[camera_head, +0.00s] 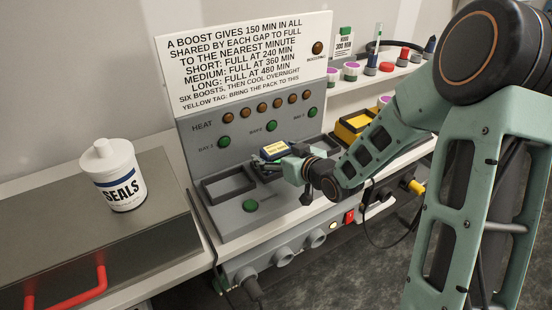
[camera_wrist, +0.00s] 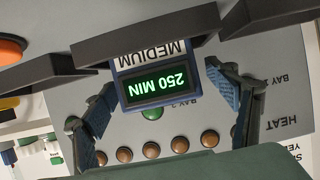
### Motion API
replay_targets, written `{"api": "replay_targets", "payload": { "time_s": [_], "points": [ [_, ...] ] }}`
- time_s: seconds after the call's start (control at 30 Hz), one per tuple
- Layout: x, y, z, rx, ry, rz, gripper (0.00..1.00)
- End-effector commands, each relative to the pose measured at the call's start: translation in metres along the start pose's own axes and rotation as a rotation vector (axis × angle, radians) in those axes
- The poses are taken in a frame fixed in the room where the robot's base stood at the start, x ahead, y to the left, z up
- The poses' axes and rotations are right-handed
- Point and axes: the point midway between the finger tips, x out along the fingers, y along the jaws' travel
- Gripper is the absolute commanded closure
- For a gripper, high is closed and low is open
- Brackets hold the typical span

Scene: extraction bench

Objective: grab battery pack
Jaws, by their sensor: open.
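In the wrist view the pack (camera_wrist: 158,85) appears upside down, with a green display reading 250 MIN and a label reading MEDIUM. My gripper (camera_head: 268,168) is at the pack. In the wrist view my gripper (camera_wrist: 165,97) is open, with one blue-padded finger on each side of the pack and gaps visible between pads and pack. The pack's lower part is hidden.
The left bay (camera_head: 228,184) looks empty. A sign (camera_head: 245,60) with boost times stands behind the unit. A white SEALS tub (camera_head: 113,178) stands on the metal surface at left. A yellow bin (camera_head: 352,125) and a shelf of small jars (camera_head: 351,70) are at right.

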Motion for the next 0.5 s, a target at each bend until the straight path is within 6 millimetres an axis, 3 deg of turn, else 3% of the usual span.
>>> {"api": "replay_targets", "payload": {
  "time_s": [0.13, 0.5],
  "points": [
    [-0.0003, 0.0003, 0.0000, 0.000, 0.000, 0.001, 0.20],
    [-0.0005, 0.0004, 0.0000, 0.000, 0.000, 0.001, 0.61]
  ]
}}
